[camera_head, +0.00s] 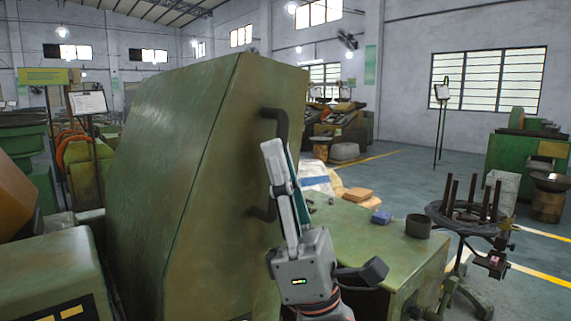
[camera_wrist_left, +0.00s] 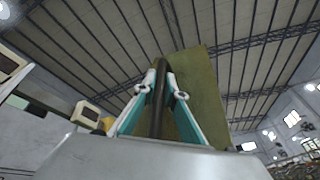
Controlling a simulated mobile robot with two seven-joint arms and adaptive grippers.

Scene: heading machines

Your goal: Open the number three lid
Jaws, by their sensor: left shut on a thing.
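The large green lid (camera_head: 215,150) stands raised and tilted on the left half of the head view. A dark bar handle (camera_head: 275,115) is fixed to its right face, and its lower end shows beside my gripper. My left gripper (camera_head: 280,170) is at this handle, its fingers along the bar and partly hiding it. In the left wrist view the fingers of my gripper (camera_wrist_left: 161,93) are shut on the dark handle (camera_wrist_left: 158,120), with the green lid (camera_wrist_left: 202,85) behind. No number shows on the lid. My right gripper is out of view.
A round stand with upright rods (camera_head: 470,215) is further right. Open floor lies behind it.

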